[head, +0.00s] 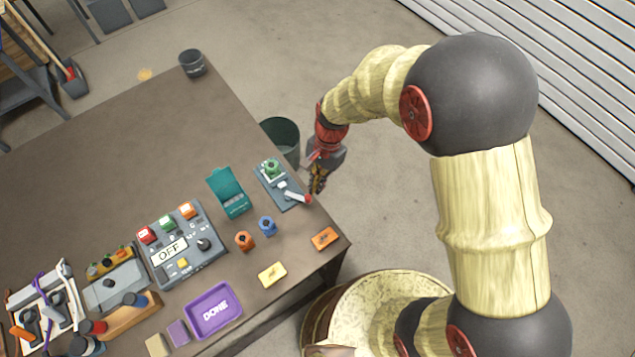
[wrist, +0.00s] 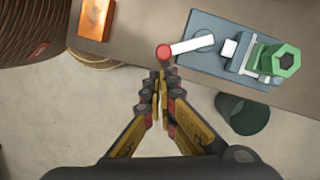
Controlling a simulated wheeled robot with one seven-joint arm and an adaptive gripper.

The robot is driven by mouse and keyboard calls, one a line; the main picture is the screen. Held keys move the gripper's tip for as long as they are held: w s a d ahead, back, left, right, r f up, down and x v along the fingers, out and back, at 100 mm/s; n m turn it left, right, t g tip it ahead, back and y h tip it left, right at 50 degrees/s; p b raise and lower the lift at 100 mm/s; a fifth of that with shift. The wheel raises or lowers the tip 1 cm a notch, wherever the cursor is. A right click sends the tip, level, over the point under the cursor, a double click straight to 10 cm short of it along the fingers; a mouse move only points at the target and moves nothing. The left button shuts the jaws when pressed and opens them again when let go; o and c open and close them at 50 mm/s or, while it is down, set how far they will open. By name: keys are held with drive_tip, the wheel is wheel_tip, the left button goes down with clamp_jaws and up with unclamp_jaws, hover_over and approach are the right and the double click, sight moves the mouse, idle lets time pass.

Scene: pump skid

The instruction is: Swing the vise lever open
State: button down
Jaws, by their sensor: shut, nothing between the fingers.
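The vise (head: 277,182) is a blue-grey plate with a green hexagonal piece (head: 270,168) held at its far end, near the table's right edge. Its white lever (head: 292,194) ends in a red knob (head: 308,199). In the wrist view the lever (wrist: 192,44) reaches left from a round pivot, and the red knob (wrist: 163,52) sticks out past the plate. My gripper (head: 317,188) is shut and empty, just beyond the table edge beside the knob. In the wrist view my fingertips (wrist: 160,76) sit just below the knob; I cannot tell whether they touch it.
An orange block (head: 325,238) lies near the table corner. A teal open box (head: 228,192), blue (head: 267,225) and orange (head: 244,241) knobbed pieces, and a control panel (head: 182,244) stand left of the vise. A dark bin (head: 282,138) stands on the floor behind.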

drive_tip(key=shift+s+m, duration=0.2)
drive_tip(key=shift+m, duration=0.1)
drive_tip(key=s+m+p, duration=0.2)
drive_tip(key=p, duration=0.1)
drive_tip(key=shift+s+r+m+t+y, duration=0.1)
drive_tip(key=shift+r+m+t+y, duration=0.1)
drive_tip(key=shift+m+t+y, duration=0.15)
drive_tip(key=s+m+p, duration=0.2)
drive_tip(key=m, duration=0.1)
drive_tip(key=shift+a+t, duration=0.25)
drive_tip(key=shift+a, duration=0.15)
drive_tip(key=shift+s+a+m+p, duration=0.35)
drive_tip(key=shift+s+m+p, duration=0.2)
drive_tip(key=shift+m, duration=0.3)
drive_tip(key=m, duration=0.1)
drive_tip(key=s+a+m+t+p, duration=0.1)
drive_tip(key=m, duration=0.1)
drive_tip(key=shift+s+a+f+y, duration=0.15)
drive_tip(key=shift+s+a+y, duration=0.1)
drive_tip(key=shift+s+a, duration=0.3)
drive_tip(key=shift+a, duration=0.25)
